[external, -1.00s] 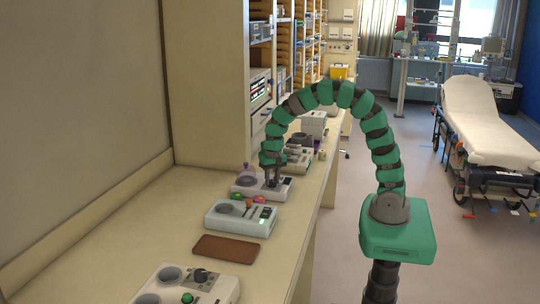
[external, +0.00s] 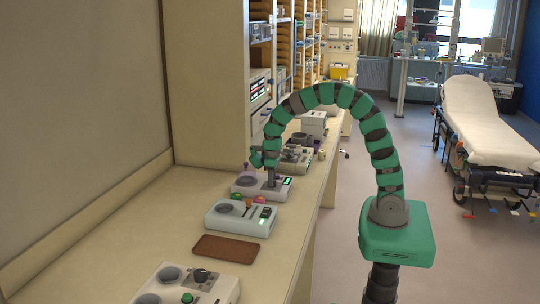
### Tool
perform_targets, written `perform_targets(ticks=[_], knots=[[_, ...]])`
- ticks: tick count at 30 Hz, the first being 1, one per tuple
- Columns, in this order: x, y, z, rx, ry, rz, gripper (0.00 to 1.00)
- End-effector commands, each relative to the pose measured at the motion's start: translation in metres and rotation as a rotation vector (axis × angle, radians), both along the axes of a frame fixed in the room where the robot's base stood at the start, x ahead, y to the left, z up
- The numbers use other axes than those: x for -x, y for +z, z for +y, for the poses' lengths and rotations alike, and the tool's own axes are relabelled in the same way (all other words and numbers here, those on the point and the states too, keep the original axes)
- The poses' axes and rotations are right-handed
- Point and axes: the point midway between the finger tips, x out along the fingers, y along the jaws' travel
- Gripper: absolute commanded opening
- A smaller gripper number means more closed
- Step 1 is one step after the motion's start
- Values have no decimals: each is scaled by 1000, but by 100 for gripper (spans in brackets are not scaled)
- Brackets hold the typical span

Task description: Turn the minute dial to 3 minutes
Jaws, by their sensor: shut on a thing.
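My gripper (external: 271,181) points down onto a pale device with a purple tint (external: 246,193) on the bench. Its fingers are shut on a small part on top of this device, right of a round grey well (external: 245,181). That part is most likely the minute dial, but the fingers hide it, so its pointer and setting cannot be read. A small green display (external: 286,181) is lit at the device's right end.
Then come a brown mat (external: 226,249) and another white device (external: 205,289). More devices (external: 297,157) stand beyond my gripper. The bench (external: 130,230) is bare on the left.

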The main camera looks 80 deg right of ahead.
Motion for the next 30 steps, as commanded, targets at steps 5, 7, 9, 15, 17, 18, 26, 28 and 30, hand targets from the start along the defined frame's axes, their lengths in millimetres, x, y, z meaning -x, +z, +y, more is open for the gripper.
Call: perform_targets(ticks=[5, 7, 9, 15, 17, 18, 26, 28, 30], knots=[[-2, 2, 0, -1, 78, -6, 10], [-2, 2, 0, 0, 101, -6, 10], [-2, 2, 0, 0, 116, -6, 10], [-2, 2, 0, 0, 137, -7, 10], [-2, 2, 0, 0, 138, -7, 10], [-2, 2, 0, 0, 138, -7, 10], [-2, 2, 0, 0, 137, -7, 39], [-2, 2, 0, 0, 137, -6, 55], [-1, 1, 0, 0, 137, -5, 55]])
